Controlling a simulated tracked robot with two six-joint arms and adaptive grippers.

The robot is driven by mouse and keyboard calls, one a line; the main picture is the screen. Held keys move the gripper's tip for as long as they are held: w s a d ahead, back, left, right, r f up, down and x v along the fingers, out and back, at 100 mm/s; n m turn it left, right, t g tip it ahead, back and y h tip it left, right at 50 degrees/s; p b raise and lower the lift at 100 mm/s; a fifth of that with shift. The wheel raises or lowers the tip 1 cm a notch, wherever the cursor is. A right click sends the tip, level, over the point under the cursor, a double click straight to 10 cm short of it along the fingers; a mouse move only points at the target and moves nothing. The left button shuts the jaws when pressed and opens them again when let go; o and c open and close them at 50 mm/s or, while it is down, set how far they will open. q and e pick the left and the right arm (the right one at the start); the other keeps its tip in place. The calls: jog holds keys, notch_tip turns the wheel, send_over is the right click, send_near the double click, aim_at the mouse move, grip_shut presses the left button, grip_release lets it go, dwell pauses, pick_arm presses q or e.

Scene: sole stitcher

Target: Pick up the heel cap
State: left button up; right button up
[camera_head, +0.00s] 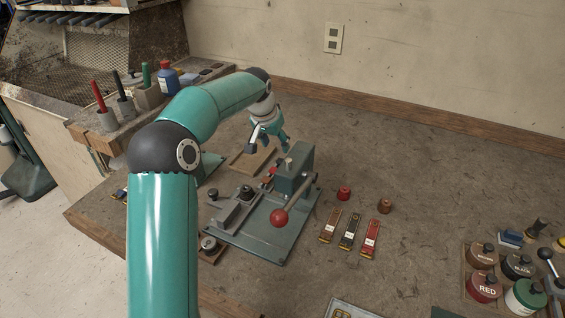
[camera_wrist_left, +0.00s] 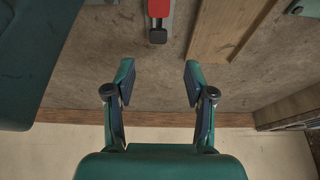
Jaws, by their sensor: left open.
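My left gripper (camera_head: 269,143) is open and empty, above the bench behind the green press (camera_head: 293,172). In the left wrist view its two fingers (camera_wrist_left: 158,82) stand wide apart with bare bench between them. Just beyond the fingertips lies a red piece (camera_wrist_left: 159,8) on a grey strip, with a small dark block (camera_wrist_left: 158,36) at its near end. I cannot tell for certain which piece is the heel cap; the dark block may be it. My right gripper is not in view.
A wooden board (camera_head: 247,161) lies by the gripper. A red-knobbed lever (camera_head: 280,217) sticks out from the press. Several strap-like pieces (camera_head: 349,232) lie right of it, and labelled pots (camera_head: 482,288) stand at the right. The back right of the bench is clear.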

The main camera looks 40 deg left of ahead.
aim_at(281, 160)
pick_arm(q)
jog(key=x, duration=0.3)
jog(key=shift+s, duration=0.1)
jog(key=shift+p+x, duration=0.45)
jog(key=shift+x, duration=2.2)
jog(key=shift+s+d, duration=0.1)
jog(key=shift+d, duration=0.05)
jog(key=c, duration=0.8)
